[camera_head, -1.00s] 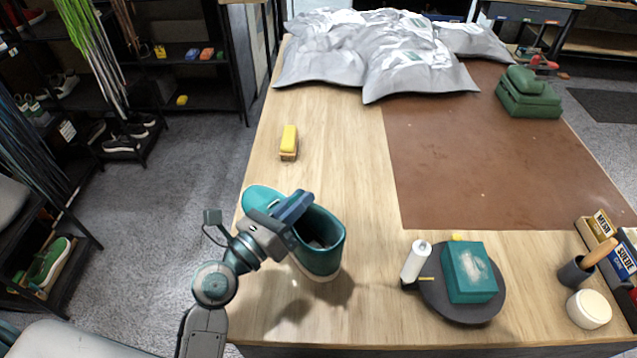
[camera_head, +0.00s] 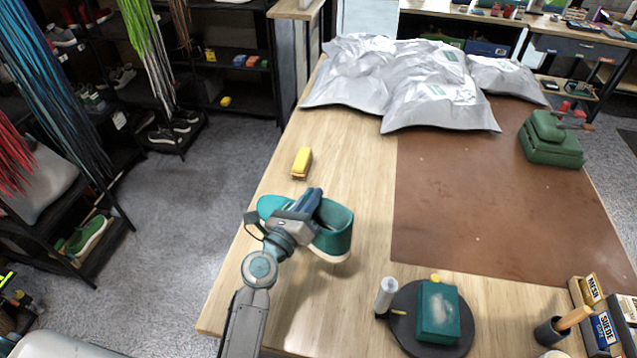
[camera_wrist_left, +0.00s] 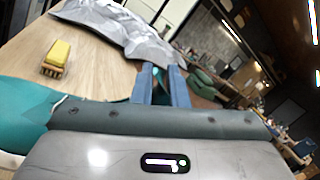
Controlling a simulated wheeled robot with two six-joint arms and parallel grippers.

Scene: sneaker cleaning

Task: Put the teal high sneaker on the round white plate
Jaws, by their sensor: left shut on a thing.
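The teal high sneaker (camera_head: 335,238) is at the left part of the wooden table in the head view. My left gripper (camera_head: 312,199) is shut on its upper, near the ankle opening. The sneaker seems to be held just above the tabletop, with a shadow under it. Part of its teal side also shows at the left of the left wrist view (camera_wrist_left: 22,115), where the gripper fingers (camera_wrist_left: 162,85) point away from the camera. I see no round white plate in these frames. My right gripper is not in view.
A yellow brush (camera_head: 302,162) lies just beyond the sneaker. A dark round stand (camera_head: 463,338) holds a teal block (camera_head: 438,312), with a white bottle (camera_head: 386,295) beside it. Silver bags (camera_head: 440,95) cover the far end. The brown mat (camera_head: 490,200) is mostly bare.

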